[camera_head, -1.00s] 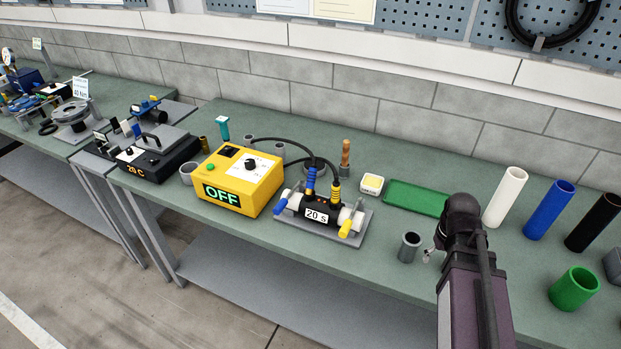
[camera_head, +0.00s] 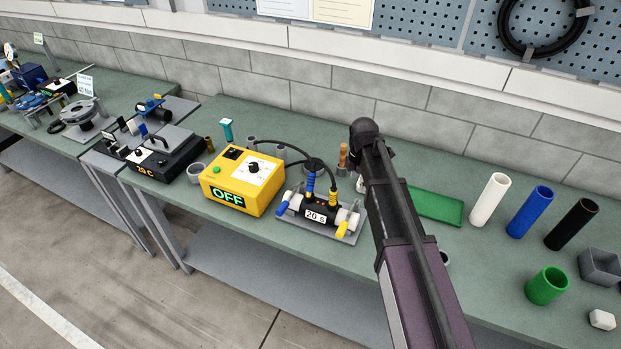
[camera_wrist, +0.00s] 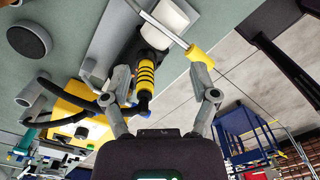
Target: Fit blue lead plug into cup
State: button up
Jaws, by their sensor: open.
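The blue lead plug (camera_head: 310,184) stands upright at the left end of the black coupler (camera_head: 318,205) marked "20 s"; its cable arches back. How deep it is seated is too small to tell. The yellow lead plug (camera_head: 334,196) stands beside it on the right. In the wrist view, my open gripper (camera_wrist: 160,84) has the yellow ribbed plug (camera_wrist: 147,76) between its fingers in the picture; contact is not clear. A small blue part (camera_wrist: 142,106) shows below that plug.
The yellow box (camera_head: 240,190) reads OFF and stands left of the coupler. The coupler's clamp has a blue and a yellow handle (camera_head: 344,231). A green tray (camera_head: 436,208) and white, blue and black tubes (camera_head: 531,211) stand right. Looping cables lie close by.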

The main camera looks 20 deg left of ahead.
aim_at(310, 181)
jog(key=w+a+r+n+p, duration=0.1)
jog(key=a+r+n+p, duration=0.1)
jog(key=a+n, duration=0.3)
jog(key=a+r+n+p, duration=0.3)
jog(key=a+n, duration=0.2)
jog(key=a, duration=0.5)
jog(key=shift+w+a+r+n, duration=0.3)
jog(key=shift+w+r+n, duration=0.05)
jog(key=shift+r+n, duration=0.05)
jog(key=shift+f, duration=0.1)
notch_tip(310, 181, down, 8)
jog(key=b, duration=0.8)
jog(key=shift+d+f+b, duration=0.1)
jog(key=shift+f+b, duration=0.1)
jog(key=shift+b, duration=0.15)
jog(key=shift+s+f, duration=0.1)
jog(key=shift+f, duration=0.05)
jog(key=f+b, duration=0.2)
jog(key=b, duration=0.1)
jog(key=shift+s+f, duration=0.3)
jog(key=shift+f, duration=0.1)
jog(key=shift+f+b, duration=1.05)
jog(key=shift+b, duration=0.05)
